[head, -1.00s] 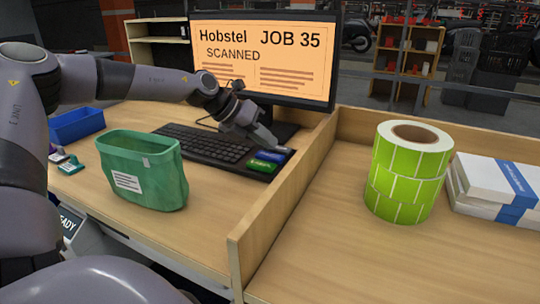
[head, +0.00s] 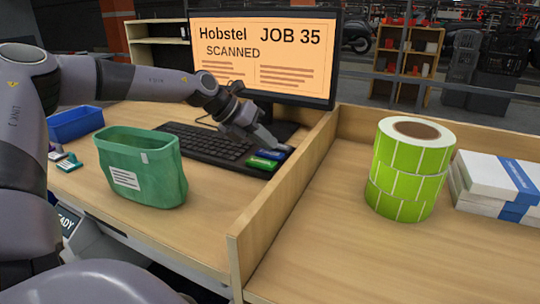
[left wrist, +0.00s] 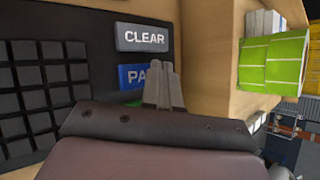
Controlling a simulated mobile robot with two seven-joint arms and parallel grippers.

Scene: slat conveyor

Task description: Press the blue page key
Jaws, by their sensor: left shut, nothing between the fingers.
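The blue page key (head: 270,155) sits on a dark key panel at the right end of the keyboard, between a grey key and a green key (head: 262,163). The grey key (left wrist: 143,38) reads "CLEAR". My left gripper (head: 272,146) is shut and empty, pointing down, with its fingertips (left wrist: 165,78) at the right part of the blue key. I cannot tell whether they touch it. My right gripper is not in view.
A monitor (head: 262,62) showing "Hobstel JOB 35 SCANNED" stands behind the keyboard (head: 205,143). A green bag (head: 142,168) stands in front. A wooden divider (head: 285,195) runs close to the right of the keys. Beyond it stand green label rolls (head: 408,175) and white stacks (head: 498,180).

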